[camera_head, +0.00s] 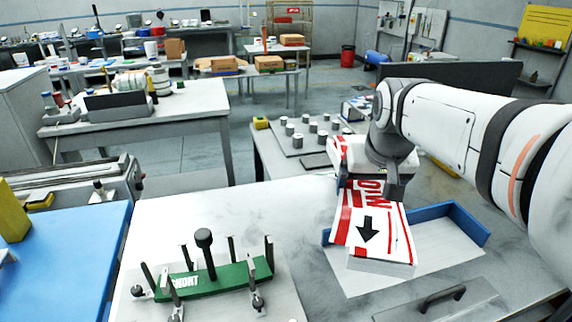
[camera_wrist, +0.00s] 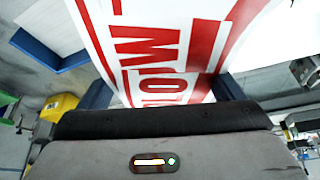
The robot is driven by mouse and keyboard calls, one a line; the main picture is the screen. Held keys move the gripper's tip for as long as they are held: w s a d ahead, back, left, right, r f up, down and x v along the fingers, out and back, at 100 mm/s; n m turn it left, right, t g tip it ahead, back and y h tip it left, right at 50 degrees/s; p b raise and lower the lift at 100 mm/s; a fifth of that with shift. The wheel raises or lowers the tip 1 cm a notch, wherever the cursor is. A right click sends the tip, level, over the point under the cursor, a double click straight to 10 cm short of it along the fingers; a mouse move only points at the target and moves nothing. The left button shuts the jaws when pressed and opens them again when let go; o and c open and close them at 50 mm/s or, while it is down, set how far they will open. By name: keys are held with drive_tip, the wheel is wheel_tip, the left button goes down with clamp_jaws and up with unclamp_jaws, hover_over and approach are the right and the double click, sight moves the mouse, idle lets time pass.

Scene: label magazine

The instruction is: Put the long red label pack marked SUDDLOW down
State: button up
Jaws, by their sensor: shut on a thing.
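The long label pack (camera_head: 345,222) is white with red bands, part of a red word and a black arrow. My gripper (camera_head: 372,188) is shut on it from above, near its middle. The pack's near end is over a pale board edged by a blue corner fence (camera_head: 462,222). I cannot tell whether it touches the board. In the wrist view the pack (camera_wrist: 185,22) lies between the two dark blue fingers of my gripper (camera_wrist: 162,92), with large red letters showing. My arm and gripper hide part of the pack in the head view.
A green block (camera_head: 213,281) marked with white letters sits among black posts on a pale plate at left. A dark handle (camera_head: 442,298) is at the near right. Grey cylinders (camera_head: 312,127) stand on a plate behind the pack. The pale bench between is clear.

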drive_tip(key=w+a+r+m+h+p, duration=0.1)
drive_tip(key=w+a+m, duration=0.25)
drive_tip(key=w, duration=0.25)
drive_tip(key=w+a+r+m+h, duration=0.1)
drive_tip(key=w+a+m+h, duration=0.2)
drive_tip(key=w, duration=0.4)
drive_tip(key=m+g+p, duration=0.1)
drive_tip(key=m+g, duration=0.2)
drive_tip(key=m, duration=0.5)
hover_over(282, 206)
drive_tip(key=a, duration=0.1)
wheel_tip(282, 206, down, 5)
wheel_tip(282, 206, down, 18)
drive_tip(key=shift+s+a+r+p, duration=0.15)
drive_tip(key=shift+r+p, duration=0.05)
drive_tip(key=shift+p, duration=0.15)
drive_tip(key=shift+f, duration=0.1)
drive_tip(key=o, duration=1)
drive_tip(key=shift+o, duration=1)
